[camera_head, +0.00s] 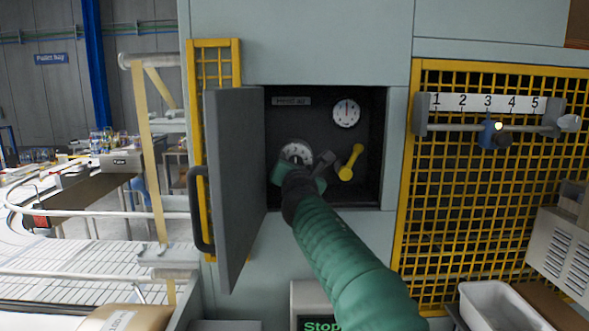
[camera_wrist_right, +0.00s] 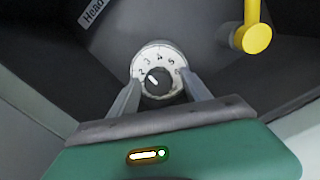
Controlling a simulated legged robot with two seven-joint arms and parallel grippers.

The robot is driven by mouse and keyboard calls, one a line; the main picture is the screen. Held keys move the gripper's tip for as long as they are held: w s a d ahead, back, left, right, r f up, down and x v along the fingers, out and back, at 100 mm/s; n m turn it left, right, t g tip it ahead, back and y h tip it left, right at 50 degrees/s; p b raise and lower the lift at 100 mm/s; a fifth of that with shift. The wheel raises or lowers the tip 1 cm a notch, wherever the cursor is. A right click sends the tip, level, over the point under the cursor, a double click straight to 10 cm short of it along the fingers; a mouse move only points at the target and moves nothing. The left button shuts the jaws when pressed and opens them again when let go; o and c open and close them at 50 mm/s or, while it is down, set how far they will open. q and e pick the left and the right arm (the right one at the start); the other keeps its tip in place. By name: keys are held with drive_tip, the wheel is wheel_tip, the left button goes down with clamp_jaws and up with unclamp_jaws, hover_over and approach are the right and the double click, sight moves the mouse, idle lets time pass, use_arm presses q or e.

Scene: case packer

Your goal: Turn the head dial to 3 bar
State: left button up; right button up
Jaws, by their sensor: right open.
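The head dial (camera_head: 296,153) is a white numbered disc with a dark round knob, inside an open recessed box. In the right wrist view the dial (camera_wrist_right: 157,72) shows numbers around its upper rim, and the knob's white mark points up and left, roughly between 2 and 3. My right gripper (camera_head: 304,168) is in front of the dial at the end of the green arm. In the wrist view the gripper (camera_wrist_right: 160,92) is open, one finger on each side of the knob; I cannot tell whether they touch the dial. My left gripper is out of view.
A yellow lever (camera_head: 350,163) is close on the right. The grey door (camera_head: 238,185) stands open on the left. A yellow mesh guard (camera_head: 450,200) with a numbered scale (camera_head: 487,103) is farther right.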

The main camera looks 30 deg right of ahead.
drive_tip(key=b+v, duration=0.1)
drive_tip(key=v, duration=0.1)
drive_tip(key=b+v, duration=0.1)
drive_tip(key=v, duration=0.1)
drive_tip(key=b+v, duration=0.1)
drive_tip(key=v, duration=0.1)
drive_tip(key=shift+s+a+f, duration=0.1)
drive_tip(key=shift+s+f, duration=0.05)
drive_tip(key=shift+f, duration=0.2)
drive_tip(key=b+v, duration=0.3)
drive_tip(key=v, duration=0.7)
drive_tip(key=shift+r, duration=0.15)
